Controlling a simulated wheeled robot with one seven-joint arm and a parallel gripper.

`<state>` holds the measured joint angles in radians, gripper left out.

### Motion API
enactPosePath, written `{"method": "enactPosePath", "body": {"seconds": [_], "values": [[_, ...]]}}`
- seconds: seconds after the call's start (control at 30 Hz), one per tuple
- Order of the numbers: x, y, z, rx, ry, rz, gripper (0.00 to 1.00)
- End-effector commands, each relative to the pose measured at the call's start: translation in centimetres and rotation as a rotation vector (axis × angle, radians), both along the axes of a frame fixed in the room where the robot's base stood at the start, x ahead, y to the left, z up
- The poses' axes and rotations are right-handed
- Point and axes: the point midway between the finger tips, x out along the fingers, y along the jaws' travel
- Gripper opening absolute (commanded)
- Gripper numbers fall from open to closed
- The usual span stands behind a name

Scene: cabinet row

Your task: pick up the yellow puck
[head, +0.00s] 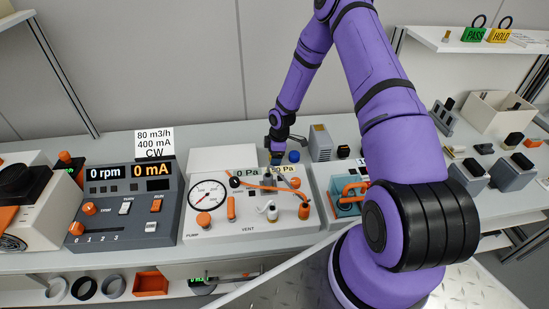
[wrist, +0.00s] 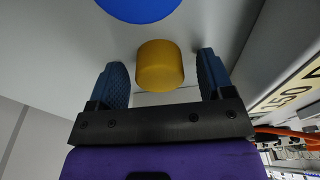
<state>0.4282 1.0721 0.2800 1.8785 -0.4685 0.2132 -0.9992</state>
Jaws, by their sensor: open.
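The yellow puck (wrist: 160,65) is a short, plain cylinder, seen in the wrist view between the two blue fingers of my gripper (wrist: 162,60). The fingers are open, with a visible gap on each side of the puck, and neither appears to touch it. In the head view my gripper (head: 277,160) reaches down behind the pressure panel with the gauge. There the puck cannot be made out, hidden by the gripper and panel.
A blue round object (wrist: 140,8) lies just beyond the puck and also shows in the head view (head: 294,156). The pressure panel (head: 250,228), with knobs and an orange hose, stands in front of my gripper. A grey vented box (head: 321,143) stands to the right.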

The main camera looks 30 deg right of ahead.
Motion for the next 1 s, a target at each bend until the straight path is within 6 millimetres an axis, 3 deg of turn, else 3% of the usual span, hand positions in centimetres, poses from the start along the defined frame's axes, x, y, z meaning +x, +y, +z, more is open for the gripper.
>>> {"method": "enactPosePath", "body": {"seconds": [0.17,0.27,0.4,0.43,0.77,1.0], "values": [[0.0,0.0,0.0,0.000,-0.001,0.000,0.74],[0.0,0.0,0.0,0.000,-0.001,-0.001,0.56],[0.0,0.0,0.0,0.000,0.000,-0.001,0.24],[0.0,0.0,0.0,0.000,0.000,-0.001,0.21],[0.1,-0.1,0.5,-0.001,-0.002,-0.001,0.21],[0.1,-0.1,4.3,-0.001,-0.003,-0.001,0.21]]}}
